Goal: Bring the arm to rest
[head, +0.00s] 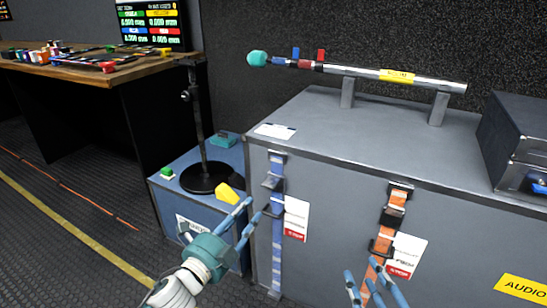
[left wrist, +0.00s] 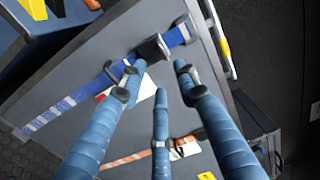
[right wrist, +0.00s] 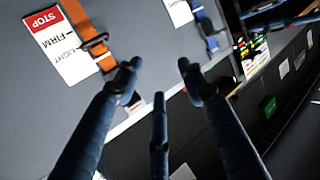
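My left gripper (head: 245,216) is in front of the grey case's left part, near the blue strap (head: 277,225). Its fingers are spread and empty; in the left wrist view a dark buckle (left wrist: 152,48) on the blue strap shows just beyond the fingertips. I cannot tell if they touch it. My right gripper (head: 374,288) is at the bottom of the head view, before the lower part of the orange strap (head: 396,200). Its fingers (right wrist: 158,72) are apart with nothing between them. The grey case (head: 340,205) stands upright, with red and white tags beside both straps.
A pole (head: 365,72) with a teal tip lies on supports on the case. A dark box (head: 515,140) sits at right. A blue crate (head: 163,197) bears a black stand (head: 208,177) and a yellow block (head: 228,191). A wooden table (head: 100,70) with small items is behind left.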

